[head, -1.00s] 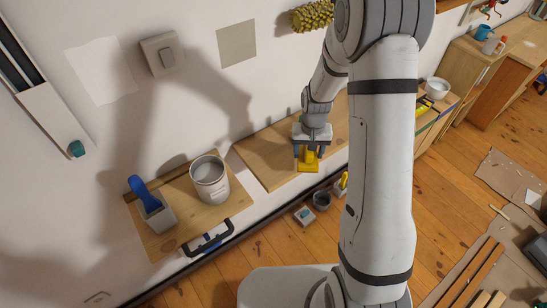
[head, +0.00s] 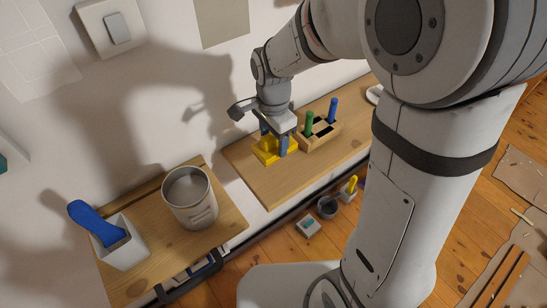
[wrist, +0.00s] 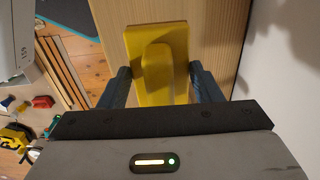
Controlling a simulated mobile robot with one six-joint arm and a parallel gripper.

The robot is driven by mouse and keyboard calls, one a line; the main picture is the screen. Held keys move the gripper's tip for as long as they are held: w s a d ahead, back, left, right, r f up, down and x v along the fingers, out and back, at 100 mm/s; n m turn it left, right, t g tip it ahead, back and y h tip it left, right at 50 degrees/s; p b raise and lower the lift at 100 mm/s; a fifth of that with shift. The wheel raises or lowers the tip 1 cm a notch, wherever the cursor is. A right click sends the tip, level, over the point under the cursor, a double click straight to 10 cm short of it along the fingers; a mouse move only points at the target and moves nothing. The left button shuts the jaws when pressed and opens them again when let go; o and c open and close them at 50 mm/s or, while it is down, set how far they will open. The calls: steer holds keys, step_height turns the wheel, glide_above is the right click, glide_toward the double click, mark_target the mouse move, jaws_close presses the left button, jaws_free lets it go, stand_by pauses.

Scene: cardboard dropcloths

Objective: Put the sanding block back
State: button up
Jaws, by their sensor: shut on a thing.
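The sanding block, a yellow block with a raised grip (head: 266,153), is between the fingers of my gripper (head: 274,142). I cannot tell whether the block touches the board.
A second board (head: 224,222) to the left bears a metal can (head: 189,200) and a white container (head: 122,250) with a blue-handled tool (head: 96,222). Small containers (head: 327,207) sit below the shelf. The board's front right part is clear.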

steer(key=shift+a+f, duration=0.2)
steer(key=shift+f, duration=2.9)
steer(key=shift+s, duration=0.1)
steer(key=shift+f+b, duration=0.15)
steer(key=shift+b, duration=0.15)
steer(key=o, duration=1.1)
